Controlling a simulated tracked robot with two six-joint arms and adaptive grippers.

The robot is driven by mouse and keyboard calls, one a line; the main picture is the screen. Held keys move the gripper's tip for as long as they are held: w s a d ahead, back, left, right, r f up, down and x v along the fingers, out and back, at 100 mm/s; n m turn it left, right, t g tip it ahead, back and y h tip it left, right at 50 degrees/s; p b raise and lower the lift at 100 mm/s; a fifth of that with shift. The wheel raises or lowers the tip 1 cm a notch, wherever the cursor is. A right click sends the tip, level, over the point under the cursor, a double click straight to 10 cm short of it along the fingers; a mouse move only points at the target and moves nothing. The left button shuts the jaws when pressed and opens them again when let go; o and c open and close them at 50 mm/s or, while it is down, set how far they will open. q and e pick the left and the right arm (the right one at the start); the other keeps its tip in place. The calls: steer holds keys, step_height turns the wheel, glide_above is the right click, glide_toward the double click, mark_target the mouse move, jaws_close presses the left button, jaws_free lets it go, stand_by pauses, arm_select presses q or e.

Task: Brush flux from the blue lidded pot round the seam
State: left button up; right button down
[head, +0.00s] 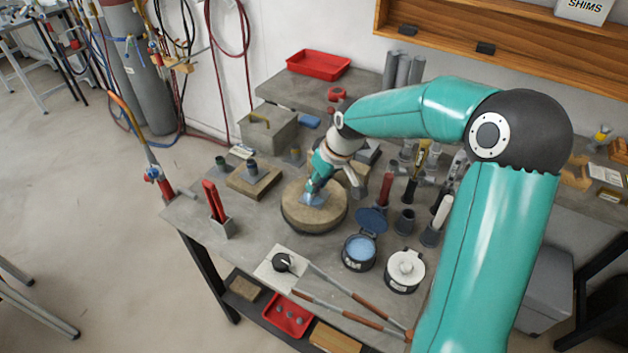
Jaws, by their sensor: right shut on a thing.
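The blue lidded pot (360,252) stands on the bench with its blue lid (372,219) tipped open and pale blue contents showing. A round tan block (314,218) stands left of it, with a small blue-grey piece (312,199) on top. My right gripper (318,182) points down over the block, close above or at that piece. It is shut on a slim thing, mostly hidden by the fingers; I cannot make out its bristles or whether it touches. The seam is too small to make out. My left gripper is not in view.
A white-lidded pot (404,269) stands right of the blue one. Upright tools in holders (405,219) crowd the bench under my right arm.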

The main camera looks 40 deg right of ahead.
steer(key=shift+s+d+b, duration=0.25)
steer(key=shift+s, duration=0.45)
steer(key=shift+s+d+b, duration=0.25)
steer(key=shift+s, duration=0.4)
steer(key=shift+r, duration=0.15)
step_height(320, 180, up, 7)
steer(key=p, duration=0.5)
